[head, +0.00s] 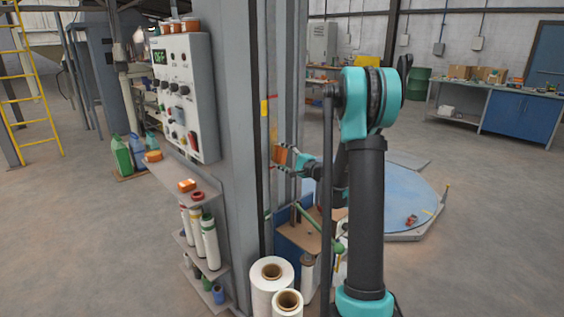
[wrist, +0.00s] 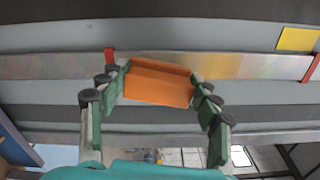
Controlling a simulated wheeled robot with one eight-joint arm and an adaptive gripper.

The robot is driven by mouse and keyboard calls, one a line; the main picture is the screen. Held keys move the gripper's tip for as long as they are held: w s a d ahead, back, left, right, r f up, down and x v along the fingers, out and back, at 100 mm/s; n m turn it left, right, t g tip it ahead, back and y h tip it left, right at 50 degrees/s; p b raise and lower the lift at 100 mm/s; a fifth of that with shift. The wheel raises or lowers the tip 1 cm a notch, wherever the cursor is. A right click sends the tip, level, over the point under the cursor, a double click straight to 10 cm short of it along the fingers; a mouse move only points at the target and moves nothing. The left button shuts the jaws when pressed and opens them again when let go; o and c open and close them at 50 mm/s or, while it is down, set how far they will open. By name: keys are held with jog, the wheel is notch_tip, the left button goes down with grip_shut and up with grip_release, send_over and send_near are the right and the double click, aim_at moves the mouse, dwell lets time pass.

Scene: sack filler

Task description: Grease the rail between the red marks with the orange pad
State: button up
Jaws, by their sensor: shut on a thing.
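My gripper (wrist: 155,100) is shut on the orange pad (wrist: 158,84), which sits between its two fingers. In the head view my gripper (head: 296,160) holds the pad (head: 281,154) at the upright column. The rail (wrist: 245,67) runs as a pale metal band across the wrist view. One red mark (wrist: 110,56) is just left of the pad, and another red mark (wrist: 309,68) is at the far right. The pad overlaps the rail near the left mark; I cannot tell whether it touches. The rail between the marks has a patchy, yellowish sheen.
A yellow label (wrist: 298,39) is beside the rail. In the head view a control panel (head: 186,95) and shelves with tubes (head: 209,240) stand left of the column. White rolls (head: 271,280) stand below. A blue round platform (head: 385,205) lies behind my arm.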

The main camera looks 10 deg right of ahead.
aim_at(283, 163)
jog(key=shift+r, duration=2.3)
jog(key=shift+r, duration=0.15)
jog(key=shift+r, duration=7.35)
jog(key=shift+f, duration=1.95)
jog(key=shift+f, duration=0.1)
jog(key=shift+f, duration=7.4)
jog(key=shift+f, duration=0.1)
jog(key=shift+f, duration=1.8)
